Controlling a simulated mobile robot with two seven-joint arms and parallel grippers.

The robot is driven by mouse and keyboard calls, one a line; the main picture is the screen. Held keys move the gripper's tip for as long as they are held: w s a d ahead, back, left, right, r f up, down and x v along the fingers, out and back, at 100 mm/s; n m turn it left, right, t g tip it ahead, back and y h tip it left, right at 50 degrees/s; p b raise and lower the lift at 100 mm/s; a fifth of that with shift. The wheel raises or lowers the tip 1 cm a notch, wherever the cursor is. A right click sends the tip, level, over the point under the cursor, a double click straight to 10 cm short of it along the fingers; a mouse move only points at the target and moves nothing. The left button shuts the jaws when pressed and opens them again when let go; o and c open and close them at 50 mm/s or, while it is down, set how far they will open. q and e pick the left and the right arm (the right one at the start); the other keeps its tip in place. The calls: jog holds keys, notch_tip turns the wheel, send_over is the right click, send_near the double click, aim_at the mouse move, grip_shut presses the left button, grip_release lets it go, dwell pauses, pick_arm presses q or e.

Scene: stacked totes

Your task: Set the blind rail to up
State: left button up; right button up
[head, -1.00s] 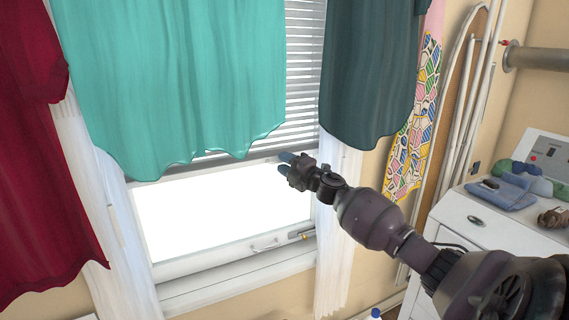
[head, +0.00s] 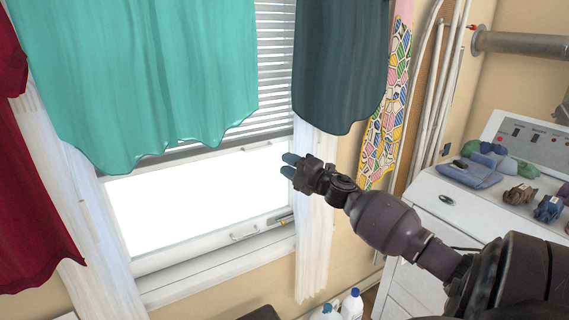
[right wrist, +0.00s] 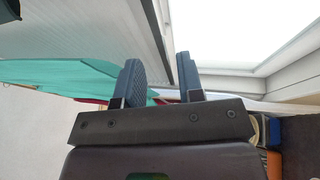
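The blind rail (head: 268,136) is the grey bar along the bottom of the half-lowered slatted blind (head: 274,75). It crosses the window's upper-middle part, partly behind the hanging teal cloth. My right gripper (head: 288,164) appears just below the rail's right end, its blue-tipped fingers pointing left. In the right wrist view the two fingers (right wrist: 162,80) are apart with nothing held. The rail (right wrist: 160,35) runs diagonally there, its near end showing between the fingers. I cannot tell whether they touch it. My left gripper is not in view.
Teal cloth (head: 140,80), dark green cloth (head: 335,70) and dark red cloth (head: 30,200) hang before the window. A white curtain (head: 314,230) hangs beside the frame. A white cabinet (head: 425,235) stands right, bottles (head: 350,304) below. The bright pane is clear.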

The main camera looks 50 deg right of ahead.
jog(key=d+m+h, duration=0.4)
jog(key=m+h, duration=0.2)
jog(key=m, duration=1.6)
jog(key=w+a+r+m+y, duration=0.1)
jog(key=w+a+m+y, duration=0.4)
jog(key=w+m, duration=0.5)
jog(key=m+y, duration=0.1)
jog(key=m, duration=0.3)
jog(key=shift+w+r, duration=0.35)
jog(key=shift+a, duration=0.1)
jog(key=shift+c, duration=0.5)
